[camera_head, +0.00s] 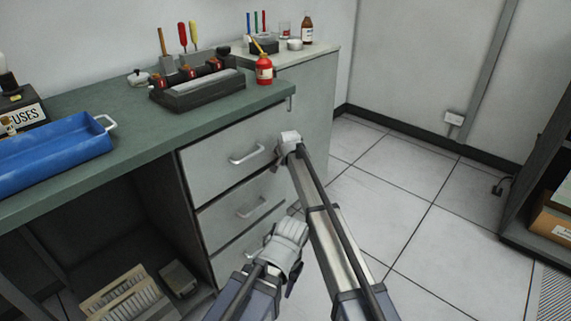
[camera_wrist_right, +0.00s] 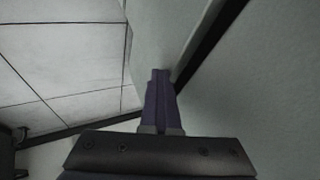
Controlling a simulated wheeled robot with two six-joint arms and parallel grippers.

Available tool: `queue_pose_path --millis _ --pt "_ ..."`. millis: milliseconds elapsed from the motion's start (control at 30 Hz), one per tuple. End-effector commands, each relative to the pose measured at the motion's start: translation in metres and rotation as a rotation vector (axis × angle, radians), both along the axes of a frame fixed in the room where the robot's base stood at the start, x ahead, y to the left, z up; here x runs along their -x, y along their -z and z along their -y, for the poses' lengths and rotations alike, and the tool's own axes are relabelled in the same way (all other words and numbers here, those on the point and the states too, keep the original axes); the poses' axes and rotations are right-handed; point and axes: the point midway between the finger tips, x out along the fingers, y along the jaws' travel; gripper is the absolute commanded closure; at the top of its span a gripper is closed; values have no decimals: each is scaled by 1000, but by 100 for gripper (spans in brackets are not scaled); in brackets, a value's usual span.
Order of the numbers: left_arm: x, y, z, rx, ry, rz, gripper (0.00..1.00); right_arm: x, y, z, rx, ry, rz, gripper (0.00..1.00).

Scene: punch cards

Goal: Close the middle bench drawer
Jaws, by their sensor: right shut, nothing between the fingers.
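In the head view my arm links cover the space in front of the drawers, and the fingertips cannot be made out. My left gripper's fingers are not visible.
The top drawer (camera_head: 215,160) is above and the bottom drawer (camera_head: 232,257) below. A green bench top (camera_head: 135,127) holds a blue tray (camera_head: 50,150), tools and a red bottle (camera_head: 264,70). Tiled floor (camera_head: 400,170) is clear to the right. A dark shelf (camera_head: 535,190) stands far right.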

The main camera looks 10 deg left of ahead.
Motion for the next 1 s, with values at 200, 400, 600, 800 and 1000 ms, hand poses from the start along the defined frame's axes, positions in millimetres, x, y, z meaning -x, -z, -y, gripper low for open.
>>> queue_pose_path --millis 200,400,600,800,1000 --pt "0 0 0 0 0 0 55 -5 -1 -6 -8 -5 10 100" --pt "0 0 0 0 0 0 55 -4 -2 -7 -9 -5 10 100" --pt "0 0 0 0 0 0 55 3 -2 4 -7 -5 8 100" --pt "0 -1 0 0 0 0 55 23 -1 31 -4 -1 3 100" --pt "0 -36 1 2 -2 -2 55 45 -37 39 -2 -2 2 100"
